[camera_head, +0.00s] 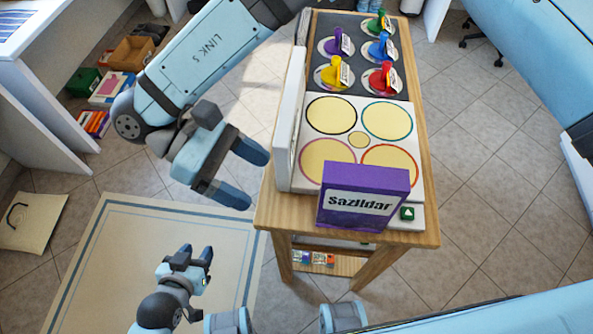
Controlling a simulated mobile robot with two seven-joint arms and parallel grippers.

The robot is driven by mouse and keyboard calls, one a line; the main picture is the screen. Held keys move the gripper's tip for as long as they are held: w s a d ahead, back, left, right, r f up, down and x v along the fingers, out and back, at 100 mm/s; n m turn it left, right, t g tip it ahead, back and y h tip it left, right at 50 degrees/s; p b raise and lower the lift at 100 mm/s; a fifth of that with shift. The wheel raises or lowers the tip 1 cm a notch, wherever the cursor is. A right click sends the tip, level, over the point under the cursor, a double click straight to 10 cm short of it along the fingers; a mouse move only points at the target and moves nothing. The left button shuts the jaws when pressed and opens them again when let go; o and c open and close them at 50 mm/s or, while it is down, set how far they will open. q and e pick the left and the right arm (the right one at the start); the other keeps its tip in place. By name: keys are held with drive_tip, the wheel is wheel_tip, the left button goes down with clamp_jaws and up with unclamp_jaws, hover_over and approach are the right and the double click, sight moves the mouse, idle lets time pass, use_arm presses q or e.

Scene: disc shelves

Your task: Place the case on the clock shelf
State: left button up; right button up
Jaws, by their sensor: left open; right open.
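The case appears as a purple box (362,180) lettered "Sazlldar". It stands upright at the front of a white board on a wooden table (420,237). I cannot make out a clock shelf or a clock.
The white board (418,166) has coloured-rimmed circles and a raised white panel (289,122) at left. Several coloured handles, such as a red one (381,78), stand behind. Small items (312,258) lie below the tabletop. The floor right of the table (500,170) is clear.

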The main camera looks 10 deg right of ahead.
drive_tip(key=w+d+t+h, duration=0.2)
drive_tip(key=w, duration=0.2)
approach(339, 176)
drive_tip(key=d+f, duration=0.3)
drive_tip(key=d, duration=0.1)
drive_tip(key=shift+n, duration=0.4)
drive_tip(key=b+x, duration=0.1)
drive_tip(key=x, duration=0.5)
drive_tip(key=shift+s+f, duration=0.1)
drive_tip(key=shift+s, duration=0.1)
use_arm(q)
drive_tip(key=shift+w+d+f, duration=0.15)
drive_tip(key=shift+w+f, duration=0.05)
drive_tip(key=shift+f, duration=0.15)
use_arm(e)
clamp_jaws()
drive_tip(key=shift+a, duration=0.1)
